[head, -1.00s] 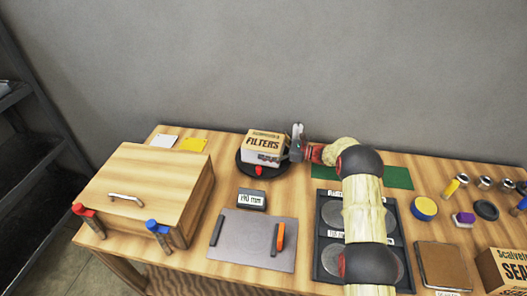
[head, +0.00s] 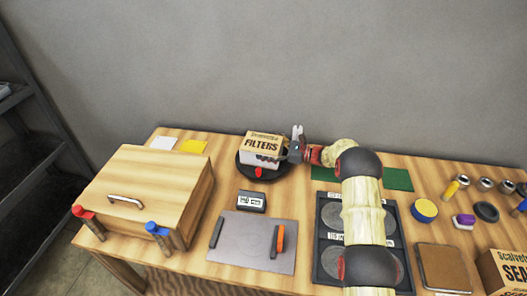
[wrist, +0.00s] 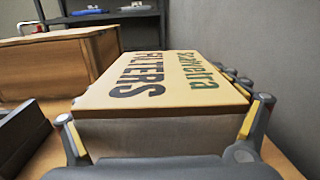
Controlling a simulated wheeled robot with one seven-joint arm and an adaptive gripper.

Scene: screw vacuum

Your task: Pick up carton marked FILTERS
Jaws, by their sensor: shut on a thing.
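The carton marked FILTERS (head: 262,145) has a tan printed top and pale sides. It sits over a round black stand (head: 246,171) with a red knob (head: 258,172) at the back middle of the bench. My gripper (head: 282,152) reaches it from the right and is shut on it. In the wrist view the carton (wrist: 160,82) fills the middle, with a finger of my gripper (wrist: 165,140) on each side of it. Whether the carton's underside still touches the stand cannot be told.
A wooden box with a handle (head: 150,190) stands at left, with red and blue clamps in front. The grey wall is close behind.

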